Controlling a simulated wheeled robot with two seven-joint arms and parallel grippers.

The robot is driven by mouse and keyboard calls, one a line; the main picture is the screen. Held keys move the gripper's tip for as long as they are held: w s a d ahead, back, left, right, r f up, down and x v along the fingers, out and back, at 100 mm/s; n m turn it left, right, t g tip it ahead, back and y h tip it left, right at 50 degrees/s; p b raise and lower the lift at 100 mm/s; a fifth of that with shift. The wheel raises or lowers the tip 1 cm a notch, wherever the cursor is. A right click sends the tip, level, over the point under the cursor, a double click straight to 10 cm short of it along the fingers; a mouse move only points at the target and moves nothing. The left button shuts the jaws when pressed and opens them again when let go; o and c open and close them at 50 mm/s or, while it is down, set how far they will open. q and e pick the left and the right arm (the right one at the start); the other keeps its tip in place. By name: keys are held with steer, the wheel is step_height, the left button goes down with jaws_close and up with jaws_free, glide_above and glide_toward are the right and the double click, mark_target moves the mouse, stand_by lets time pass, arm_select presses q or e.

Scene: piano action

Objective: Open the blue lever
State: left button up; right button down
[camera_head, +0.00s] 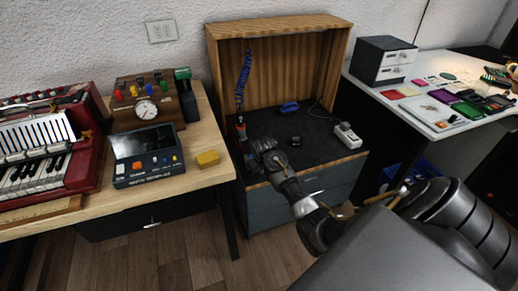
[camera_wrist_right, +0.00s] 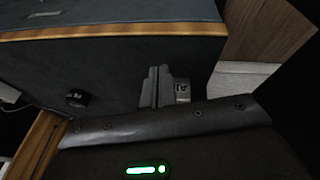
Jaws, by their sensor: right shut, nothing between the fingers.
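A wooden box with a round gauge (camera_head: 147,108) and several small coloured levers (camera_head: 140,87) stands on the wooden table at the left. The levers are too small to tell surely which one is blue. My right gripper (camera_head: 262,149) is at the front left of the dark-topped cabinet, well to the right of the lever box and apart from it. It is shut and empty. In the right wrist view its fingers (camera_wrist_right: 164,88) show above the dark cabinet surface, and no lever shows there. My left gripper is not in view.
The cabinet's dark top (camera_head: 267,125) holds a blue item (camera_head: 289,107) and a white power strip (camera_head: 346,135); a blue coiled cord (camera_head: 243,75) hangs behind. A dark console (camera_head: 147,155), a yellow block (camera_head: 207,159) and a red accordion (camera_head: 45,145) are on the left table.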

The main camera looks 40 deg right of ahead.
arm_select(q)
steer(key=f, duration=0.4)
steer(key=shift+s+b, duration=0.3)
steer(key=shift+b, duration=0.05)
arm_select(e)
steer(key=w+d+r+m, duration=0.1)
steer(key=w+d+r, duration=0.2)
steer(key=w+r, duration=0.2)
steer(key=w+d+r+m+y, duration=0.1)
steer(key=w+d+r, duration=0.2)
steer(key=w+r, duration=0.2)
step_height(320, 180, up, 2)
steer(key=shift+r, duration=0.1)
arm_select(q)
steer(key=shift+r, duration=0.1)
arm_select(e)
steer(key=shift+d, duration=0.1)
